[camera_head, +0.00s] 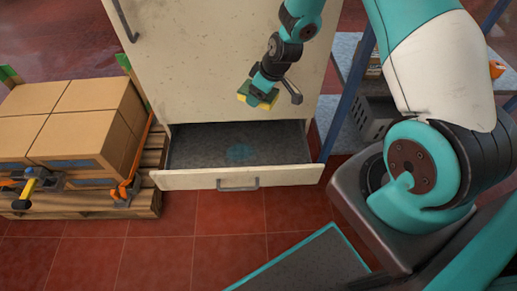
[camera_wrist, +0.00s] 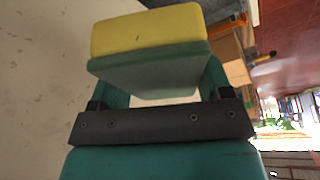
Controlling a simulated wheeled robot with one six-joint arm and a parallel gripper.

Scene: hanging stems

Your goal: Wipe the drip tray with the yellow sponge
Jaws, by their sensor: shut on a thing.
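My gripper (camera_head: 259,97) is shut on the yellow sponge (camera_head: 243,89), which has a green layer on one side. In the wrist view the sponge (camera_wrist: 148,29) sits between the fingers of my gripper (camera_wrist: 157,85), with the green layer nearer the palm. A shallow drawer-like tray (camera_head: 285,177), which I take for the drip tray, is pulled out at the bottom of the pale cabinet. Its dark floor carries a bluish patch (camera_head: 240,152) near the middle. The sponge is held above the tray's back part and appears apart from it.
The pale cabinet (camera_head: 215,65) rises right behind the tray. A grey crate (camera_head: 372,118) and a blue post (camera_head: 347,98) are at the right. The red tiled floor in front is clear.

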